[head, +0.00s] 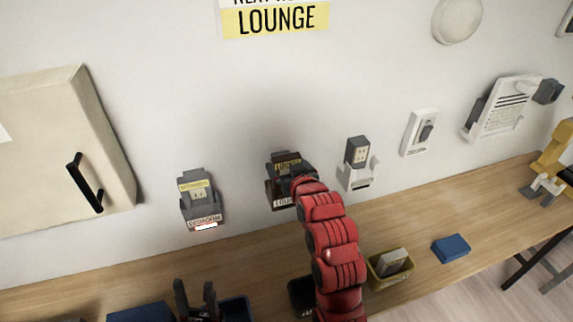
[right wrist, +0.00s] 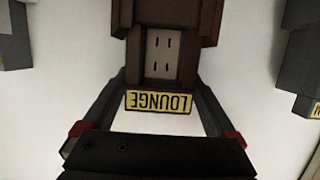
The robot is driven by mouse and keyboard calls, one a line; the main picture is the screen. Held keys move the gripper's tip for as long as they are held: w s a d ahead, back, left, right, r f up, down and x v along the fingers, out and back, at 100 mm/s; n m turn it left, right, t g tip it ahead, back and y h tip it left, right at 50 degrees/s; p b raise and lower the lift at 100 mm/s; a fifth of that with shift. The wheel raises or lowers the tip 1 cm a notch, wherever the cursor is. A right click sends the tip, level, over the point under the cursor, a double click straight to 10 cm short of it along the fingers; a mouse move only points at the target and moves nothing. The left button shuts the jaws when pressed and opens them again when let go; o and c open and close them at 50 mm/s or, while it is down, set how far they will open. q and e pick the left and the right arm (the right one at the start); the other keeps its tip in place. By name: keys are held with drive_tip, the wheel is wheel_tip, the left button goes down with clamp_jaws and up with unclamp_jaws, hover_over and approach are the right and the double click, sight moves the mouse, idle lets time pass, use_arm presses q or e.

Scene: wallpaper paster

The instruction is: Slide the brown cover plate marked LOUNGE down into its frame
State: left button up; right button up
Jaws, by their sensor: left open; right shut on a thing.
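The brown cover plate (head: 287,162), with a yellow label, is upright at the wall, at its brown frame (head: 280,190). In the right wrist view the plate (right wrist: 160,83) appears upside down, its yellow LOUNGE label readable and a pale socket face above it. It runs into the wider brown frame (right wrist: 208,18); how deep it sits I cannot tell. My right gripper (right wrist: 158,75) has a finger on each side of the plate and is shut on it. In the head view my right arm hides part of plate and frame. My left gripper (head: 196,292) is open and empty, low over the bench.
A grey BEDROOM unit (head: 197,200) is on the wall to the left, a dark-and-white unit (head: 358,165) to the right. The wooden bench (head: 420,215) below holds a yellow-green bin (head: 391,274) and a blue block (head: 451,248). A cabinet (head: 65,150) juts out at left.

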drive_tip(key=shift+f, duration=0.15)
drive_tip(key=o, duration=1)
drive_tip(key=shift+s+d+r, duration=0.2)
drive_tip(key=shift+s+r, duration=0.05)
drive_tip(key=shift+s, duration=0.35)
drive_tip(key=p+v, duration=1.6)
drive_tip(key=p, duration=0.3)
drive_tip(key=shift+s, duration=0.1)
